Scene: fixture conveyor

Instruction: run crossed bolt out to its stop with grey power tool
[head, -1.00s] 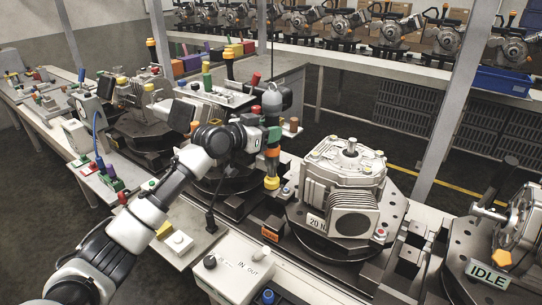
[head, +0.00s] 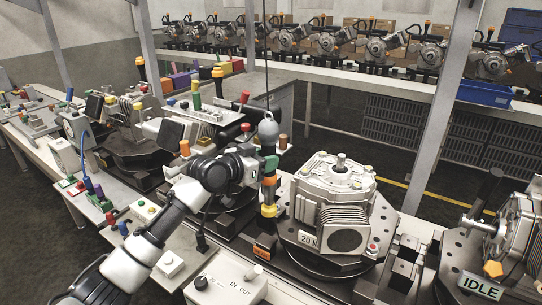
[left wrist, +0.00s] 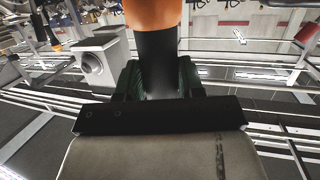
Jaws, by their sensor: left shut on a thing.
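My left gripper (head: 260,172) is shut on the grey power tool (head: 268,133), which hangs upright below a thin dark cable. The tool has a grey top and green, orange and yellow bands lower down. In the left wrist view an orange band and a dark-grey body (left wrist: 158,62) stand between the dark fingers (left wrist: 158,82). The tool is just left of a pale ribbed housing (head: 335,200) marked "20 N". My right gripper is not in view.
The housing sits on a dark round turntable (head: 325,268). A control box marked IN and OUT (head: 228,284) stands in front. A fixture marked IDLE (head: 483,286) is at the right. More fixtures fill the left bench, and a row of machines lines the back.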

